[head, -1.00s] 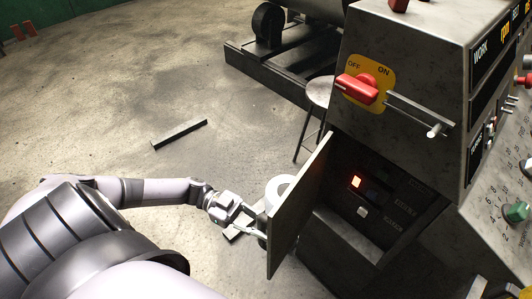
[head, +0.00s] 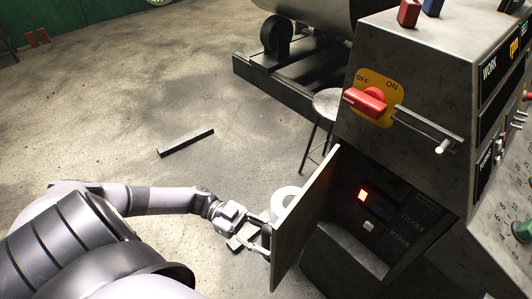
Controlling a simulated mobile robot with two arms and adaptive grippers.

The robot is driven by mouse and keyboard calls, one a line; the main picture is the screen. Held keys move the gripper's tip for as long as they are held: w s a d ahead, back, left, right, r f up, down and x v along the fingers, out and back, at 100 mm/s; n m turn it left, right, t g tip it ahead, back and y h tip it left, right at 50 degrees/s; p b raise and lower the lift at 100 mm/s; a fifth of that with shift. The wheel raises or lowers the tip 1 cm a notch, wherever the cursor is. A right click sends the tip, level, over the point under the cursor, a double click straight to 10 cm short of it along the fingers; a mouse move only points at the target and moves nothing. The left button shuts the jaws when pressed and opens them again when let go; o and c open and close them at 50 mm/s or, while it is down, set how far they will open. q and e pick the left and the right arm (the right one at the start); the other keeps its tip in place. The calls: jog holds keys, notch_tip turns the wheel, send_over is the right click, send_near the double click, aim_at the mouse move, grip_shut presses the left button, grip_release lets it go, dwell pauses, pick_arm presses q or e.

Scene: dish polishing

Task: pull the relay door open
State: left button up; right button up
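The relay door (head: 303,222) is a grey metal panel on the lower front of the control cabinet (head: 412,72). It stands swung out toward the left, and the dark compartment (head: 405,205) behind it shows, with a lit red button (head: 361,195) and a pale switch (head: 369,226). My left gripper (head: 262,238) is at the outer side of the door, near its left edge. Its fingertips are partly hidden by the door, and I cannot tell whether they hold anything. My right gripper is not in view.
A red OFF/ON switch (head: 366,101) and a metal bar handle (head: 428,128) stick out above the compartment. A stool (head: 327,104) stands behind the door. A white round object (head: 284,201) is just behind the gripper. A loose bar (head: 186,143) lies on otherwise clear floor.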

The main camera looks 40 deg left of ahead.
pick_arm(q)
jog(key=shift+a, duration=0.1)
jog(key=s+a, duration=0.1)
jog(key=a, duration=1)
jog(key=shift+s+a, duration=0.25)
jog(key=shift+a, duration=0.15)
